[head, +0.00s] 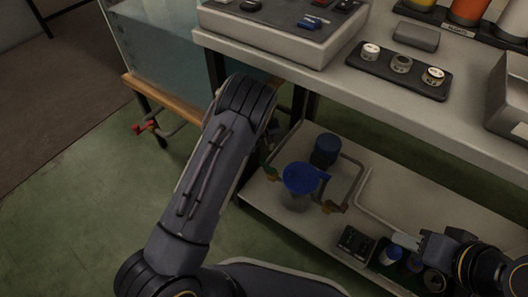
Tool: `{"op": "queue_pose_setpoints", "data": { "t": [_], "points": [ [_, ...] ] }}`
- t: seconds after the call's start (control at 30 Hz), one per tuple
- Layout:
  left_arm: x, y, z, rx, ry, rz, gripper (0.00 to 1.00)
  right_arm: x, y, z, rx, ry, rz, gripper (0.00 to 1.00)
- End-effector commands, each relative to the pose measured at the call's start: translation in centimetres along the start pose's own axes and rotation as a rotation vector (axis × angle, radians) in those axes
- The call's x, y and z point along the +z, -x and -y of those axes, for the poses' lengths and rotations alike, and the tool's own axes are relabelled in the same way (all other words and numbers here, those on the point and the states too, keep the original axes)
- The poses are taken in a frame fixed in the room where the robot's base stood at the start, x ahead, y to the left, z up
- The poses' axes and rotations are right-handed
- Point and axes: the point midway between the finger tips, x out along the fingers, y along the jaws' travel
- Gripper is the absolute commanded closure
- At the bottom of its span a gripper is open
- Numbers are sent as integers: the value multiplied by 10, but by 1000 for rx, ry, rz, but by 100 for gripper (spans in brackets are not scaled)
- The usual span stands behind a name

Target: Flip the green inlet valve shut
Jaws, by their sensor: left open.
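A small green valve handle (268,172) shows on the lower shelf, just right of my left arm. It sits at the left end of the pipework beside a clear vessel with a blue lid (304,179). An orange-yellow valve handle (334,207) is on the right side of this vessel. My left arm crosses the middle of the head view; its gripper is hidden behind the arm. My right gripper (426,246) is at the lower right, near small jars on the lower shelf. Whether the green handle is turned open or shut is unclear.
A dark blue cylinder (327,150) stands behind the vessel. The upper bench (335,85) overhangs the shelf. A water tank (158,45) with a red valve (145,127) below it stands left. Green floor is clear at left.

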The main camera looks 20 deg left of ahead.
Motion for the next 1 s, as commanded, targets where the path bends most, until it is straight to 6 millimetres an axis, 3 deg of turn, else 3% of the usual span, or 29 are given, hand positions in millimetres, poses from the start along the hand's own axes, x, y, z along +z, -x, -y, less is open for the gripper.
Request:
{"op": "queue_pose_setpoints", "data": {
  "t": [0.33,0.5,0.77,1.0],
  "points": [
    [0,-58,1,-3,0,1,54,11,-22,-10,0,0,0,64],
    [0,-69,0,-1,0,-1,54,13,-26,-12,0,0,0,64],
    [0,-70,0,0,0,-1,54,13,-25,-12,0,0,0,64],
    [0,-70,0,0,0,-1,81,13,-25,-12,0,0,0,64]
  ]
}}
